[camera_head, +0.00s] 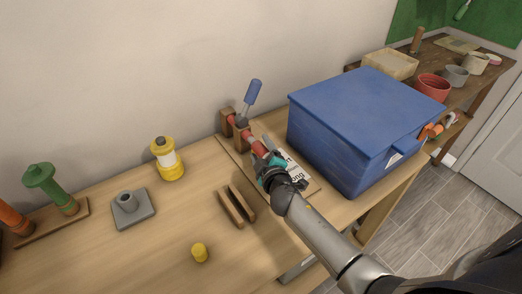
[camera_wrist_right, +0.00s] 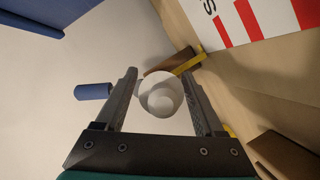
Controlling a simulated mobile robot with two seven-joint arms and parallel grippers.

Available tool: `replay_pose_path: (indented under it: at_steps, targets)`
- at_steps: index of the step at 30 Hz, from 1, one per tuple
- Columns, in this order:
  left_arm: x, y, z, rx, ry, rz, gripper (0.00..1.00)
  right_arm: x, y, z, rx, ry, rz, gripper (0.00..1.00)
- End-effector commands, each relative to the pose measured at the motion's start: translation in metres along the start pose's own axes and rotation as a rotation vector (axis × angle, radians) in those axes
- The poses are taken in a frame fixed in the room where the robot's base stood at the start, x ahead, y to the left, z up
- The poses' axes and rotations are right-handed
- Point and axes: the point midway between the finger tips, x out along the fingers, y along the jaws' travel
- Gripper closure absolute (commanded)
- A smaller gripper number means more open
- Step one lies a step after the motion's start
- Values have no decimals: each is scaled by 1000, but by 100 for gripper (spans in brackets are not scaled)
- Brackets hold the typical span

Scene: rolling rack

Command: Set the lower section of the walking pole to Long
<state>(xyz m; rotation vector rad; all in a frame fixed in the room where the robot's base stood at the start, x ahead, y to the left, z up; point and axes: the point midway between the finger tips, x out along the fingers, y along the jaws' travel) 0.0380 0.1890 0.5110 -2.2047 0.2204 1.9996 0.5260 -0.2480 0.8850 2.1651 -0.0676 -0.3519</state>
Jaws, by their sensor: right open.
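The pole assembly (camera_head: 258,147) has red parts and rests in upright wooden blocks (camera_head: 242,136) on a board near the wall. A blue handle (camera_head: 254,92) on a thin grey shaft rises there; a blue cylinder (camera_wrist_right: 93,90) shows left of the fingers in the wrist view. My right gripper (camera_head: 264,161) is at the near end of the red part. In the wrist view its fingers (camera_wrist_right: 160,75) are apart, with a pale round end (camera_wrist_right: 160,95) seen between them; contact cannot be told. A printed card (camera_head: 294,170), partly hidden by my arm, reads "ong". My left gripper is out of view.
A large blue box (camera_head: 345,130) stands close right of the board. The front bench top is mostly clear.

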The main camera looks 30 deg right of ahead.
Motion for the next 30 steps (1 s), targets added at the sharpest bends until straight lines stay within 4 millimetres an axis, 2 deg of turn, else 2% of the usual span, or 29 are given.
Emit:
replay_pose_path:
  at_steps: [5, 23, 30]
  targets:
    - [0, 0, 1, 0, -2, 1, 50, 0, 0, 0, 0, 0, 0, 32]
    - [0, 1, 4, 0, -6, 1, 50, 0, 0, 0, 0, 0, 0, 99]
    - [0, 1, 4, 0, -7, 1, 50, 0, 0, 0, 0, 0, 0, 100]
